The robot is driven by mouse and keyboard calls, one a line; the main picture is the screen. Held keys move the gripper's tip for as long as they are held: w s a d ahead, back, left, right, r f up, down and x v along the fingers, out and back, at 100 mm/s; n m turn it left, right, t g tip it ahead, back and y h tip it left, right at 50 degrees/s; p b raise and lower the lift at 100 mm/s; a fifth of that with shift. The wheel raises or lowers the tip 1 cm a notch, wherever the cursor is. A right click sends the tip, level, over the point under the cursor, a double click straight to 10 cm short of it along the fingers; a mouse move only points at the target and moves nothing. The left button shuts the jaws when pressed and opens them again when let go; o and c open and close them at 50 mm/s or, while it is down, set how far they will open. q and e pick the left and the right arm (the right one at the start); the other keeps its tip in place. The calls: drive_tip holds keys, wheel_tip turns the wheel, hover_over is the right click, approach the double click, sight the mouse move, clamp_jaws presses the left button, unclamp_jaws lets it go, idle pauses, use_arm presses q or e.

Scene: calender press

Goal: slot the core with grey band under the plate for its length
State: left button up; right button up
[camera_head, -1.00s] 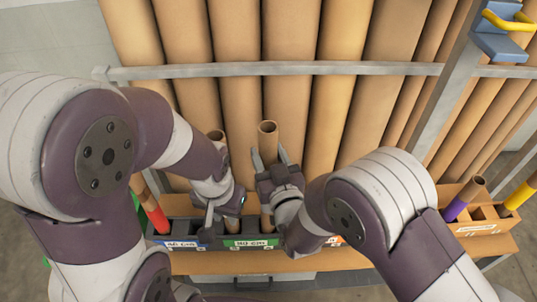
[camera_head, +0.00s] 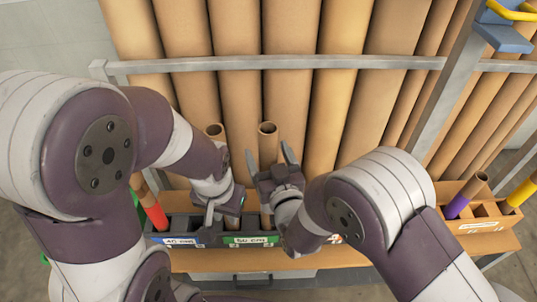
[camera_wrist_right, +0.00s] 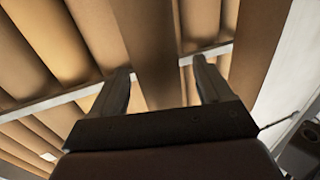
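Two plain brown cores stand in the grey divided bin (camera_head: 180,228): one core (camera_head: 268,138) at my right gripper, the other core (camera_head: 214,131) behind my left arm. I see no grey band; their lower parts are largely hidden. My right gripper (camera_head: 270,158) is open, its fingers spread on either side of the right-hand core. In the right wrist view, a brown tube (camera_wrist_right: 146,55) shows between its fingers. My left gripper (camera_head: 225,212) points down at the bin front; its finger opening is unclear. The bin carries a blue-edged plate (camera_head: 182,241) and a green plate reading about "50 cm" (camera_head: 250,240).
A red-banded core (camera_head: 153,212) stands at the bin's left end. A wooden box (camera_head: 478,225) at right holds a purple-banded core (camera_head: 465,198) and a yellow-banded one (camera_head: 521,193). Large brown rolls stand behind a grey rail (camera_head: 280,63). My right arm covers the bin's right part.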

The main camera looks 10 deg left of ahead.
drive_tip(key=v, duration=1.2)
drive_tip(key=shift+s+d, duration=0.15)
drive_tip(key=shift+s, duration=0.15)
